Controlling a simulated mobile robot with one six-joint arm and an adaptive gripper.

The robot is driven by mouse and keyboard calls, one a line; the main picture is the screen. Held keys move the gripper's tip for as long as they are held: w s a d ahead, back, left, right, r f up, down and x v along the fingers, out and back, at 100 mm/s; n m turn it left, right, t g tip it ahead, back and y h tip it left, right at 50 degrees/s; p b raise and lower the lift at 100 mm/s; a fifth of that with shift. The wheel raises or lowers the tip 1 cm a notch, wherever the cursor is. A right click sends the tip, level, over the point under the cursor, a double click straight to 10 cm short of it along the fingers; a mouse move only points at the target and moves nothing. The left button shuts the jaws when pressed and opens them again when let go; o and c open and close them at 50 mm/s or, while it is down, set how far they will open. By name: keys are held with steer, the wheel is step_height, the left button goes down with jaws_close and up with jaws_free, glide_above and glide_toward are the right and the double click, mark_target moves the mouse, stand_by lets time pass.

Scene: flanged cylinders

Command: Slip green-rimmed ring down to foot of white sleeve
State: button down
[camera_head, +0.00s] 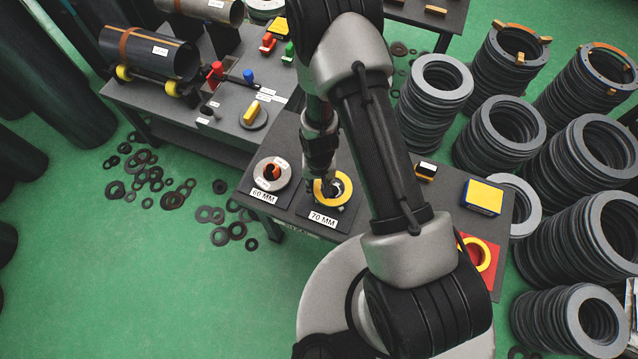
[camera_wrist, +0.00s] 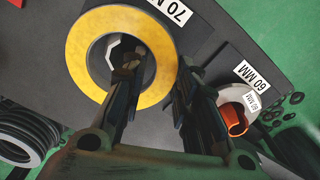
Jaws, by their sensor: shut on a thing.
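No green-rimmed ring shows clearly; the ring at my gripper has a broad yellow face (camera_head: 322,196). In the wrist view this yellow ring (camera_wrist: 86,86) surrounds a dark hole with a small white part (camera_wrist: 112,50) in it, perhaps the sleeve's top. My gripper (camera_wrist: 157,68) is shut on the yellow ring's right side, one finger over the hole and the other outside the rim. In the head view my gripper (camera_head: 329,184) points down at the ring above the 70 MM plate (camera_head: 318,217). I cannot tell how high the ring sits on the white part.
Left of it, a pale flanged piece (camera_head: 285,176) with an orange-red core stands by the 60 MM label (camera_head: 262,196). Stacks of grey rings (camera_head: 499,135) stand on the floor beyond.

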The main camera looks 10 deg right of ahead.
steer(key=shift+f+b, duration=0.4)
steer(key=shift+f, duration=0.1)
steer(key=c, duration=1.2)
jaws_free()
steer(key=shift+r, duration=0.1)
step_height(320, 180, up, 12)
steer(key=shift+f, duration=0.1)
